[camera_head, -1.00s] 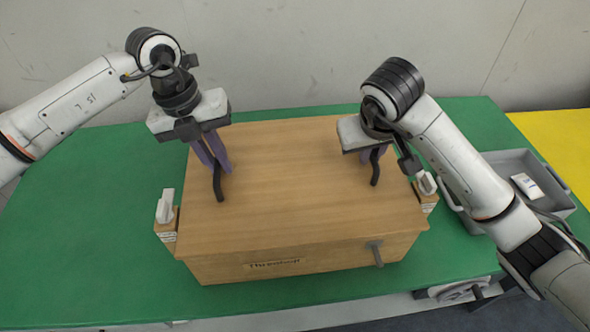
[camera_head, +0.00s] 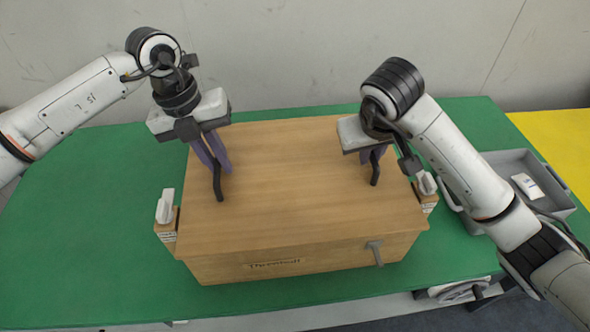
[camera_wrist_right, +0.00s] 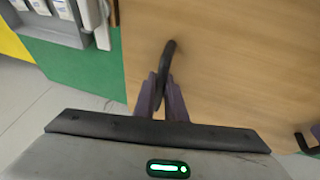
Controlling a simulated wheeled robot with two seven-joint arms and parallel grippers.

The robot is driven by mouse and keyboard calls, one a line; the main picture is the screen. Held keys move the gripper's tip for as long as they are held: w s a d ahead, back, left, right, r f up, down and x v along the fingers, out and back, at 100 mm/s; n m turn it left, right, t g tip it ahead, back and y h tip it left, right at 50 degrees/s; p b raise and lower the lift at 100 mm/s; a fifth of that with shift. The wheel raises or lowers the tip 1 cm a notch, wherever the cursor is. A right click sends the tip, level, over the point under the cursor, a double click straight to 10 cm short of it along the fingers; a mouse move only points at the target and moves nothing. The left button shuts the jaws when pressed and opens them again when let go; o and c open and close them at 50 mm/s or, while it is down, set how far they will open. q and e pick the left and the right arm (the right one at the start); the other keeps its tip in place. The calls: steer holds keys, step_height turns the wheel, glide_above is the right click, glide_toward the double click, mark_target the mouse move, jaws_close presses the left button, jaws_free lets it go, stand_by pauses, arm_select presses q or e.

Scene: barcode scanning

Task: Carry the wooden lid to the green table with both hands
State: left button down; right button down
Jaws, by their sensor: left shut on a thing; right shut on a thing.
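The wooden lid (camera_head: 295,190) is the flat brown top of a wooden box (camera_head: 300,262) on the green table (camera_head: 80,225). It looks level on the box; I cannot tell whether there is a gap under it. Two black handles stand on the lid. My left gripper (camera_head: 214,160) is shut on the left black handle (camera_head: 218,186). My right gripper (camera_head: 374,158) is shut on the right black handle (camera_head: 375,174). The right wrist view shows the purple fingers (camera_wrist_right: 162,98) closed around that handle (camera_wrist_right: 167,62).
A grey tray (camera_head: 565,205) with a white item (camera_head: 527,186) stands right of the box, close to my right arm. White pieces sit at the box's left side (camera_head: 165,207) and right side (camera_head: 427,184). A yellow surface (camera_head: 565,140) lies far right. The green table is clear at left.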

arm_select(q)
steer(key=shift+w+r, duration=0.1)
steer(key=shift+r, duration=0.15)
arm_select(e)
steer(key=shift+w+r, duration=0.1)
steer(key=shift+r, duration=0.1)
